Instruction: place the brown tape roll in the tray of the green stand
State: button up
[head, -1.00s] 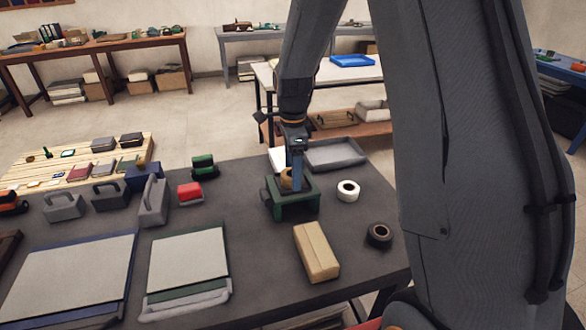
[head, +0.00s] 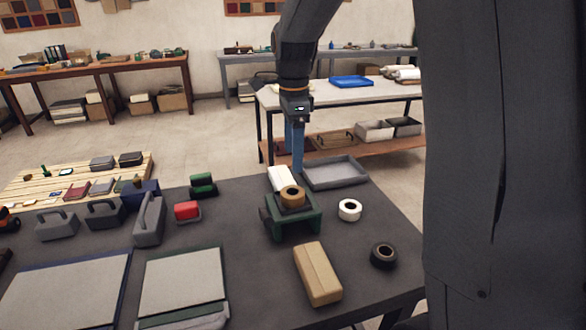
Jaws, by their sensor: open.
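The brown tape roll (head: 292,196) lies in the tray of the green stand (head: 294,226), its hole facing up. My gripper (head: 296,168) is above and just behind the roll in the head view, with clear space between its fingers and the roll. It is open and empty. The blue finger nearer the camera shows, and the other is mostly hidden behind it.
A white tape roll (head: 350,210) and a black tape roll (head: 383,255) lie to the right of the stand. A tan box (head: 317,273) lies in front. A grey tray (head: 335,172) and a white object (head: 281,178) are behind the stand.

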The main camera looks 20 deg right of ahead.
jog(key=s+f+n, duration=0.3)
jog(key=s+n, duration=0.3)
jog(key=s, duration=0.1)
jog(key=s+f+n, duration=0.4)
jog(key=s+n, duration=0.3)
jog(key=s+f+n, duration=0.4)
jog(key=s+n, duration=0.2)
jog(key=s, duration=0.1)
jog(key=shift+a+t, duration=0.1)
jog(key=shift+t, duration=0.3)
